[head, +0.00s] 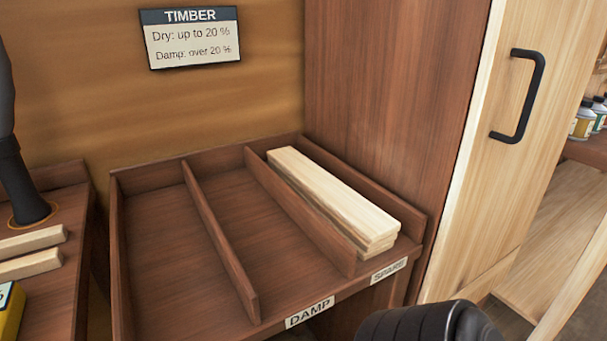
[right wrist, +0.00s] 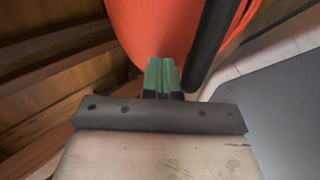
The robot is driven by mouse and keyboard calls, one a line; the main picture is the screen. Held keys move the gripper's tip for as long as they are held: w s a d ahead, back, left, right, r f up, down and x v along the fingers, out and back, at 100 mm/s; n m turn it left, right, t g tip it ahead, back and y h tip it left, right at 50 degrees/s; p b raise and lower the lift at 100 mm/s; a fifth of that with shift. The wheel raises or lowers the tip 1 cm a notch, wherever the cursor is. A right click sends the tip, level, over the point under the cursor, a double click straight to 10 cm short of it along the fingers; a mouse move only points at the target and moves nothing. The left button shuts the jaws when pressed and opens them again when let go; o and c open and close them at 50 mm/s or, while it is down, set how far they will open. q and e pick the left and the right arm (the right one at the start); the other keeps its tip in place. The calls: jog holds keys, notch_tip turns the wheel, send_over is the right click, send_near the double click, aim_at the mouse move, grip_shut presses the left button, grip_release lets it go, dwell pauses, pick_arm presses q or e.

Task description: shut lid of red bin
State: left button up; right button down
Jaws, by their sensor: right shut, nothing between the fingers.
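A smooth orange-red surface with a curved edge (right wrist: 160,28) fills the top middle of the right wrist view. It looks like part of the red bin, but too little shows to tell lid from body. A black bar (right wrist: 210,45) runs slantwise in front of its right part. My right gripper (right wrist: 162,68), with green fingers, is shut and empty, pointing at the orange-red surface close to the bar. I cannot tell whether it touches either. The bin does not show in the head view, and neither does my left gripper.
In the head view, a divided brown timber rack (head: 228,240) holds pale boards (head: 330,195) in its right bay. A pale door with a black handle (head: 522,95) stands right of it. A dark grey panel (right wrist: 275,115) lies at the wrist view's right, brown woodwork at its left.

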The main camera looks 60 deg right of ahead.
jog(key=shift+w+d+f+t+b, duration=0.15)
jog(key=shift+w+d+b, duration=0.15)
jog(key=shift+w, duration=0.15)
jog(key=shift+w+d+f+t+b, duration=0.15)
jog(key=shift+w+d+b, duration=0.1)
jog(key=shift+w, duration=0.2)
pick_arm(q)
jog(key=w+d+r+t+h, duration=0.1)
jog(key=w+d+r+t, duration=0.1)
jog(key=w+r+t, duration=0.15)
pick_arm(e)
jog(key=shift+s+a+r, duration=0.1)
jog(key=shift+s+r, duration=0.05)
jog(key=shift+r, duration=0.05)
pick_arm(q)
jog(key=s+a+f+g+y+p, duration=0.1)
jog(key=s+a+f+g+p, duration=0.1)
jog(key=s+f+g, duration=0.2)
jog(key=shift+s+f+g, duration=0.25)
jog(key=shift+s+g, duration=0.2)
jog(key=shift+s, duration=0.2)
pick_arm(e)
jog(key=f+v, duration=0.1)
jog(key=v, duration=0.6)
jog(key=shift+s+a+r, duration=0.2)
jog(key=shift+s+a, duration=0.2)
jog(key=shift+s, duration=0.1)
